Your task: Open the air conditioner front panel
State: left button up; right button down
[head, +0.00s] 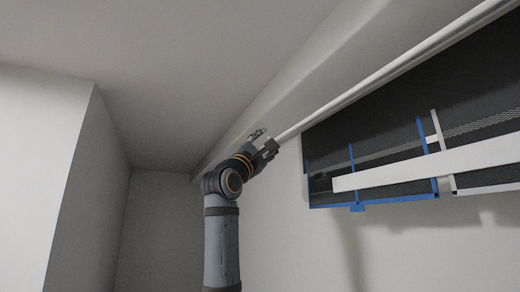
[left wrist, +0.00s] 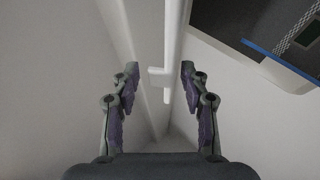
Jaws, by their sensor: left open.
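The air conditioner's white front panel (head: 400,66) is swung up and seen nearly edge-on as a long slanting strip. Below it the dark filter mesh (head: 390,130) with blue frame parts is exposed. My left gripper (head: 265,142) is at the panel's left end, close to its edge. In the left wrist view my left gripper (left wrist: 159,78) is open, and the panel edge (left wrist: 173,45) with a small white tab (left wrist: 158,77) shows between the fingers. I cannot tell whether the fingers touch it. My right gripper is not in view.
A white bar (head: 430,168) crosses the front of the unit's opening. A long pale housing (head: 300,95) runs along the wall and ceiling above the panel. A white block of wall (head: 40,170) stands at the left. The space below the unit is clear.

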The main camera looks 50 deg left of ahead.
pick_arm(q)
jog(key=v, duration=1.1)
jog(key=shift+s, duration=0.2)
